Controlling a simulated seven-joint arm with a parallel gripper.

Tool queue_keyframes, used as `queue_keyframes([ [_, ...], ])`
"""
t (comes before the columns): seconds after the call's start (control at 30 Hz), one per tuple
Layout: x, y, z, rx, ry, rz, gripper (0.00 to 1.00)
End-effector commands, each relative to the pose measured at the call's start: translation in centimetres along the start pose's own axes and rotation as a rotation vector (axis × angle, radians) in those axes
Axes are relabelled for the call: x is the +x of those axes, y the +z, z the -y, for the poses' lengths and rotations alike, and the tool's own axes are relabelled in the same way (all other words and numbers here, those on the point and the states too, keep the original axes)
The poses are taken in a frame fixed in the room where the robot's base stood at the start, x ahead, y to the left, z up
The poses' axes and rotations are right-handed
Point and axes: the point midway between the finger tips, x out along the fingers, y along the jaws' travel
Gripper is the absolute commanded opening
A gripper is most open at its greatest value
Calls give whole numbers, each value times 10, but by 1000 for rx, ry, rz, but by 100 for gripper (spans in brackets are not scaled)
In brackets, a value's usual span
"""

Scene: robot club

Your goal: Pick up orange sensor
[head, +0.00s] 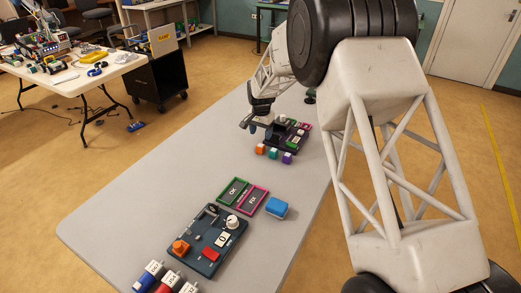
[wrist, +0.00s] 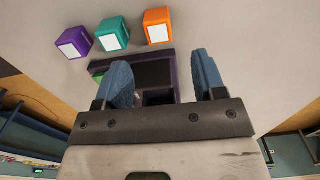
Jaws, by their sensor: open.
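The orange sensor (head: 260,149), a small cube with a white face, stands on the grey table at the left end of a row of three cubes. It also shows in the wrist view (wrist: 157,24), at the right end of the row, beyond the fingertips. The teal cube (wrist: 113,35) and the purple cube (wrist: 73,40) stand beside it. My gripper (head: 250,122) is over the far dark board, close to the row. In the wrist view, my gripper's blue fingers (wrist: 162,62) are apart with nothing held between them.
The far dark board (head: 290,132) lies just behind the cubes. A nearer board (head: 208,238) carries an orange knob, a red block and a white dial. Green and pink frames and a blue block (head: 276,208) lie by it. The table between the two groups is clear.

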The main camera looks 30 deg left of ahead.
Motion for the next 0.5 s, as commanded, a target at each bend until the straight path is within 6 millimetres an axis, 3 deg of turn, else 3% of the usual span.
queue_keyframes([
  [0.27,2,0,-1,0,0,0,64],
  [0.5,20,0,-1,0,1,1,64],
])
